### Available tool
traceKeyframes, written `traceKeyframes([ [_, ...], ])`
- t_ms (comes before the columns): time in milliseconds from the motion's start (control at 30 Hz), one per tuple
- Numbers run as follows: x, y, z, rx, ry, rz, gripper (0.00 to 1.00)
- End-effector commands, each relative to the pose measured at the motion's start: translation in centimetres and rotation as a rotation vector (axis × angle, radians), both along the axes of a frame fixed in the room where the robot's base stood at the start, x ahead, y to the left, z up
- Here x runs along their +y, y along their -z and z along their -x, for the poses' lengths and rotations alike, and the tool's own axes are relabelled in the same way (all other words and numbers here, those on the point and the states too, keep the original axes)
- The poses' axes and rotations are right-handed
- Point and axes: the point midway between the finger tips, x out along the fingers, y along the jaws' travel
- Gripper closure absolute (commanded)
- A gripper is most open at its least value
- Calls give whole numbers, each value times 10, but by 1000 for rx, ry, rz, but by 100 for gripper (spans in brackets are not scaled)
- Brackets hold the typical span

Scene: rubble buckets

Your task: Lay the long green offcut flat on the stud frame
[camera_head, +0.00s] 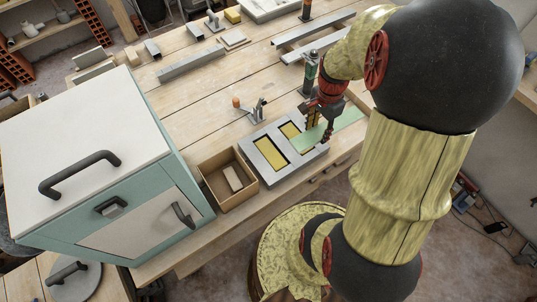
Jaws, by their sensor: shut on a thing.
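The long green offcut (345,121) is a pale green flat strip. Its left part is over the right side of the stud frame and its right end reaches over the bench top. The stud frame (256,163) is a grey frame with two yellow-backed openings, lying near the bench's front edge. My gripper (326,134), dark with red parts, points down at the strip's middle and is shut on it. My fingers hide part of the strip. I cannot tell whether the strip touches the frame or hovers just above it.
An open cardboard box (213,188) with a small block stands left of the frame. A teal and white cabinet (100,225) fills the left. A toggle clamp (256,110) stands behind the frame. Grey metal bars (190,66) lie farther back. The bench middle is mostly clear.

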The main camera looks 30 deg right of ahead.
Motion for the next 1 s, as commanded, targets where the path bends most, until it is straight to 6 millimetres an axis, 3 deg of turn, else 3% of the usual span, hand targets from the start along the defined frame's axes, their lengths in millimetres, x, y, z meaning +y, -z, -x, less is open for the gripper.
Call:
traceKeyframes([
  [133, 4, 1, 1, -1, -42, 0, 88],
  [267, 16, 9, -9, 1, -57, -1, 88],
  [600, 73, 44, -60, 1, -59, 0, 88],
  [800, 91, 78, -77, 2, -55, -1, 88],
  [1000, 100, 90, -86, 0, -52, 0, 88],
])
